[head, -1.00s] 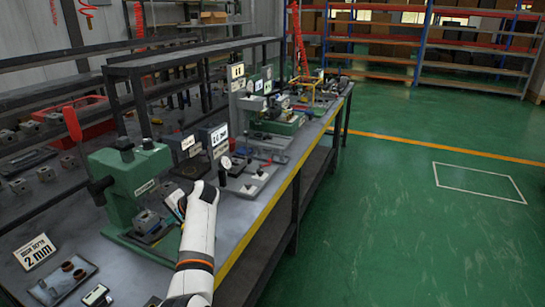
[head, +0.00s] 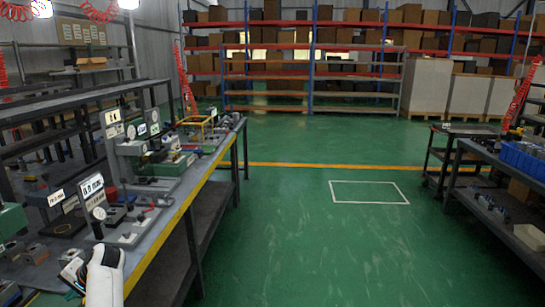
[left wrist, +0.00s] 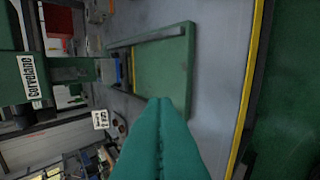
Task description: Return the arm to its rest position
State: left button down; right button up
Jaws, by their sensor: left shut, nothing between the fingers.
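My left arm (head: 104,276) shows at the bottom left of the head view, white, over the near edge of the workbench (head: 165,232). Its gripper (head: 74,273) is partly cut off and hard to make out there. In the left wrist view the two teal fingers of my left gripper (left wrist: 160,103) lie together, shut and empty. A green press (left wrist: 28,75) with a white label and its green base plate (left wrist: 165,65) lie beyond the fingers. The press shows only in part at the head view's left edge (head: 10,219). My right gripper is not in view.
Dial gauges and signs (head: 93,195) stand along the left bench, with a yellow front edge. A second bench (head: 500,210) with a blue bin (head: 525,158) is at the right. Shelves (head: 310,65) line the back. The green floor between the benches is clear.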

pick_arm(q)
jog(key=s+d+f+t+h, duration=0.1)
jog(key=s+d+f, duration=0.45)
jog(key=s, duration=0.25)
jog(key=s+d+f+t+h, duration=0.2)
jog(key=s+d+f, duration=0.35)
jog(key=s, duration=0.25)
jog(key=s+d+r+m+h, duration=0.15)
jog(key=s+d+h, duration=0.55)
jog(key=s+d, duration=1.25)
notch_tip(320, 180, down, 24)
jog(key=g, duration=0.1)
jog(key=s+a+f+g, duration=0.1)
jog(key=s+a+f, duration=0.1)
jog(key=s+f, duration=1.5)
jog(key=shift+f+g+y, duration=0.2)
jog(key=shift+g+y, duration=0.1)
